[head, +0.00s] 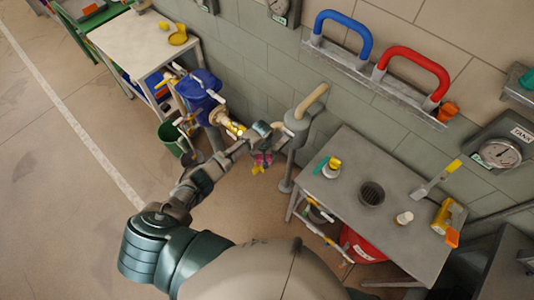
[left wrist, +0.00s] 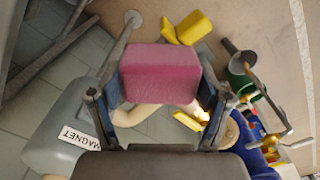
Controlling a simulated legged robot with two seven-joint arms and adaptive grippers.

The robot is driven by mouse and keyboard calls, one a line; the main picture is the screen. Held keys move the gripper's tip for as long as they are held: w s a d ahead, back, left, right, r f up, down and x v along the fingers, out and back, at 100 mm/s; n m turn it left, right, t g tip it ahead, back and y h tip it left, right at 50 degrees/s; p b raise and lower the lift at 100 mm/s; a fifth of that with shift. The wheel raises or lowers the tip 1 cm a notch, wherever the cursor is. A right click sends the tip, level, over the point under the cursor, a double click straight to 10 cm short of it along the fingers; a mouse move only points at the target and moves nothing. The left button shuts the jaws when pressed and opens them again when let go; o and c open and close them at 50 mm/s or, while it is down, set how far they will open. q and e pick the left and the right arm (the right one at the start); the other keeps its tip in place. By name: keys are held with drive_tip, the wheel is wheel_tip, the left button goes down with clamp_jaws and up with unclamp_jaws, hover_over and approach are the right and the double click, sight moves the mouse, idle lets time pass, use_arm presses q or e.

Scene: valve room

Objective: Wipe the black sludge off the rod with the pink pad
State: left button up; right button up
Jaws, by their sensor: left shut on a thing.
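The pink pad (left wrist: 160,73) is a soft block between the fingers of my left gripper (left wrist: 160,98) in the left wrist view. The gripper is shut on it. In the head view a little pink of the pad (head: 265,159) shows below my left gripper (head: 262,150), beside a grey stand with a curved beige pipe (head: 312,101). A brass-coloured rod-like part (head: 228,124) is just left of the gripper. I cannot tell for certain whether it is the task's rod. No black sludge can be made out. My right gripper is out of view.
A grey table (head: 335,195) with small items stands right of the stand. A blue drum (head: 199,88) and green bucket (head: 172,138) are at left. A grey body labelled MAGNET (left wrist: 60,125) is close by the left finger. Open floor lies at left.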

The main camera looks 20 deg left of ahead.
use_arm(q)
drive_tip(key=shift+s+a+f, duration=0.1)
drive_tip(key=shift+s+a, duration=0.05)
drive_tip(key=shift+s, duration=0.05)
drive_tip(key=r, duration=0.5)
drive_tip(key=shift+w+r, duration=0.1)
drive_tip(key=shift+w, duration=0.1)
drive_tip(key=shift+r, duration=0.45)
drive_tip(key=shift+r, duration=0.1)
drive_tip(key=shift+r, duration=1.45)
